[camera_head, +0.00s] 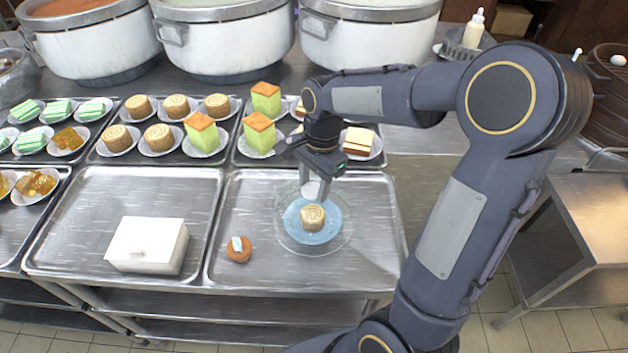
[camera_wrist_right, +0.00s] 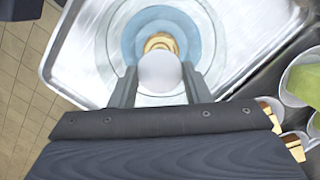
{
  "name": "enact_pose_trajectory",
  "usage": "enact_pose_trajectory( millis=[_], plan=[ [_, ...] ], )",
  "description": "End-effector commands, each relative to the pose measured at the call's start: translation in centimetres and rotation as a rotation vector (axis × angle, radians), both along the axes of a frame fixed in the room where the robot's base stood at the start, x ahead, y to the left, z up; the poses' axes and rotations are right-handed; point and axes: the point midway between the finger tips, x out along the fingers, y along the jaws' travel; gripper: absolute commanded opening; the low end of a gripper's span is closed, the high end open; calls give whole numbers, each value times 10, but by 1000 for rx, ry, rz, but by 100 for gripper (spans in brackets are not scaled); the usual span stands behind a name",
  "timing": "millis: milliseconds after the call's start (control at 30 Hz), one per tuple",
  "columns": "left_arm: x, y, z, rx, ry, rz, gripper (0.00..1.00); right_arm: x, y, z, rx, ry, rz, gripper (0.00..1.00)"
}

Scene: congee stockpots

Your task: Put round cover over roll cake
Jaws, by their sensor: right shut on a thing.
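The roll cake (camera_head: 312,217) stands on a round blue plate (camera_head: 297,232) on the right front tray. In the right wrist view the roll cake (camera_wrist_right: 160,42) is partly hidden behind the cover's knob. The clear round cover (camera_head: 345,232) shows as a faint dome around the plate and cake. Whether its rim touches the tray is hard to tell. My right gripper (camera_head: 315,180) is above the plate, shut on the cover's white knob; the knob (camera_wrist_right: 160,73) sits between the fingers in the right wrist view. My left gripper is not in view.
A white box (camera_head: 148,245) stands on the left front tray (camera_head: 75,215). A small round brown cake (camera_head: 238,249) lies left of the plate on the right front tray (camera_head: 375,255). Several plated cakes fill the row behind, with large stockpots (camera_head: 230,40) farther back.

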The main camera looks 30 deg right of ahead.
Motion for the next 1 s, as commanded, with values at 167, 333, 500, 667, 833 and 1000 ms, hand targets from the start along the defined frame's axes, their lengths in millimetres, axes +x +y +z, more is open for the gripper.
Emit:
enact_pose_trajectory(
  millis=[167,333,500,667,833,1000],
  plan=[
    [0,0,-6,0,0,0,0,0,0,-10,0,-1,1,4],
    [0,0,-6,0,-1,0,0,0,0,-10,0,-1,1,4],
    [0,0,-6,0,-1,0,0,0,0,-10,0,-1,1,51],
    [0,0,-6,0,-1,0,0,0,0,-10,0,-1,1,68],
    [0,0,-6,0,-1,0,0,0,0,-10,0,-1,1,68],
    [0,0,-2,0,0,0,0,0,0,-6,0,-1,0,68]
  ],
)
